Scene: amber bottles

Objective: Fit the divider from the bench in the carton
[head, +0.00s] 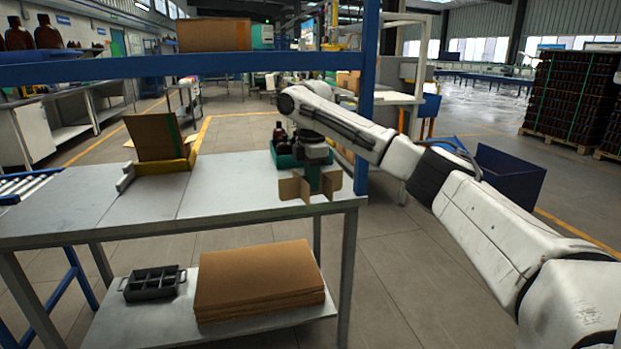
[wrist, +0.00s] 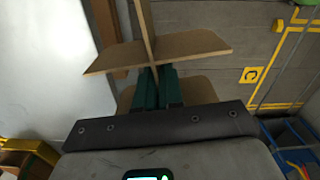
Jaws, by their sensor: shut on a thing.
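The divider (head: 294,188) is a cross of brown cardboard panels. My gripper (head: 322,178) is shut on it and holds it near the right end of the grey bench (head: 215,215). I cannot tell whether its lower edge touches the bench top. In the wrist view the green fingers (wrist: 157,88) close on a panel of the divider (wrist: 195,47), whose panels spread to both sides. The carton (head: 153,136) is brown cardboard and stands tilted in a yellow holder (head: 163,167) on the left part of the bench. Its inside is not visible.
A teal crate with amber bottles (head: 284,157) stands behind my gripper. A blue shelf beam (head: 190,64) crosses above the bench, with a blue post (head: 369,95) at right. Flat cardboard (head: 260,280) and a dark tray (head: 153,284) lie below. The bench middle is clear.

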